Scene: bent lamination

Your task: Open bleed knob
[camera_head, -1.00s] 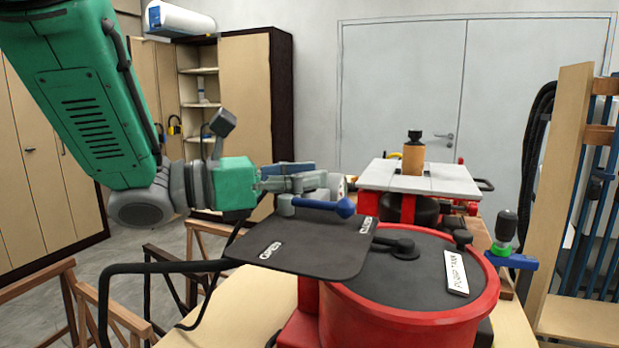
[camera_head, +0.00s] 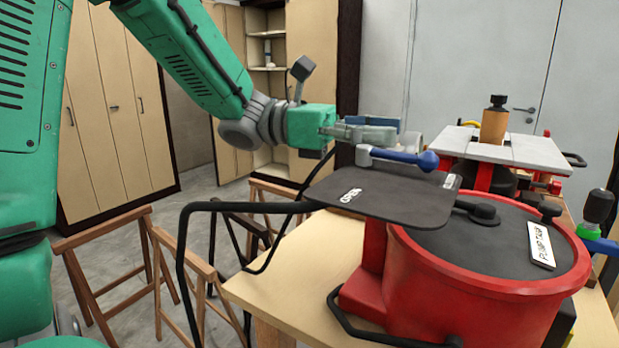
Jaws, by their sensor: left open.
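A black plate (camera_head: 385,198) with an OPEN label at its left end and a second, partly hidden label at its right end stands beside a red pump tank (camera_head: 460,295). A lever with a grey hub and blue handle (camera_head: 405,158) sits on the plate, its blue ball end pointing right toward the second label. I cannot tell whether this lever is the bleed knob. A black knob (camera_head: 484,211) also sits on the tank's dark lid. My left gripper (camera_head: 402,137) is open, just above and behind the lever in the picture; I see no clear contact. My right gripper is out of view.
A wooden table (camera_head: 290,285) carries the tank. A black bent bar (camera_head: 183,250) stands at the table's left. Wooden trestles (camera_head: 110,250) stand on the floor at left. A machine with a white top (camera_head: 540,150) is behind the tank. Cabinets line the back wall.

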